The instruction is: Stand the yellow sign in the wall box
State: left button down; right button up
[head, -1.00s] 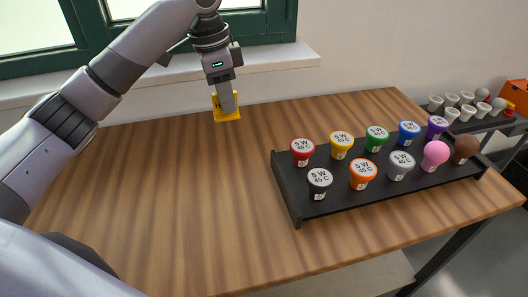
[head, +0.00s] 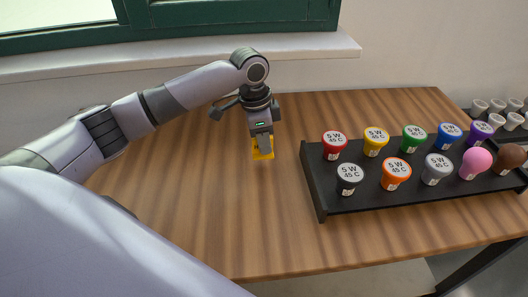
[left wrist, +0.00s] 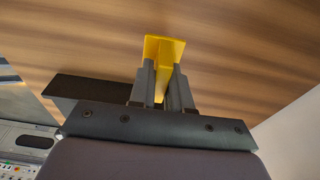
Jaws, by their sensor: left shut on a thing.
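The yellow sign (head: 262,155) is in my left gripper (head: 264,146), over the wooden table and left of the black bulb rack. In the left wrist view the sign (left wrist: 165,46) sticks out between the fingers of the left gripper (left wrist: 163,78), which are shut on it. Its lower edge is at or close above the tabletop; I cannot tell if it touches. No wall box can be made out in either current view. My right gripper is not in view.
The black rack (head: 325,200) holds several coloured bulbs, with a red bulb (head: 334,143) nearest the sign. The wooden table (head: 220,225) is clear left of the rack. A window sill (head: 180,77) runs behind. A panel with small coloured buttons (left wrist: 25,148) shows in the left wrist view.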

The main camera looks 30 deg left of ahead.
pick_arm(q)
jog(key=shift+f, duration=2)
jog(key=c, duration=1.1)
grip_release()
jog(key=shift+f, duration=0.1)
